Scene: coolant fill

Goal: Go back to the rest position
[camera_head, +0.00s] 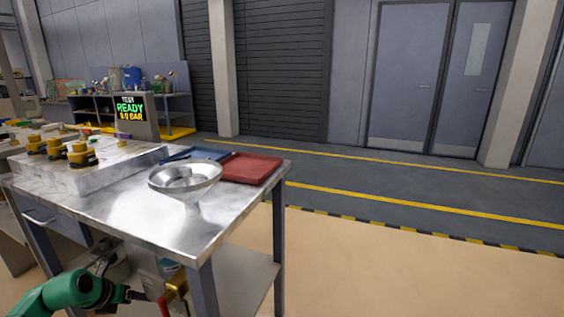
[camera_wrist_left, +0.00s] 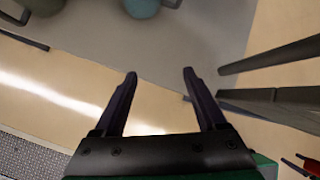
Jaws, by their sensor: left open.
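My left gripper (camera_head: 138,296) is low at the bottom left of the head view, beside the front of the metal table and below its top. In the left wrist view its two dark fingers (camera_wrist_left: 160,74) are apart with nothing between them. The green arm behind it comes in from the lower left. My right gripper is in neither view. A silver funnel (camera_head: 188,178) stands on the tabletop (camera_head: 135,212), well above my left gripper. A metal block (camera_head: 85,175) with several brass-yellow fittings (camera_head: 80,154) sits at the table's left.
A red tray (camera_head: 250,168) and a blue tray (camera_head: 205,154) lie at the table's back right. A screen (camera_head: 131,112) reads "TEST READY 0.0 BAR". A brass-and-red part (camera_head: 176,287) is close to my left gripper. The floor (camera_head: 400,275) to the right is clear.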

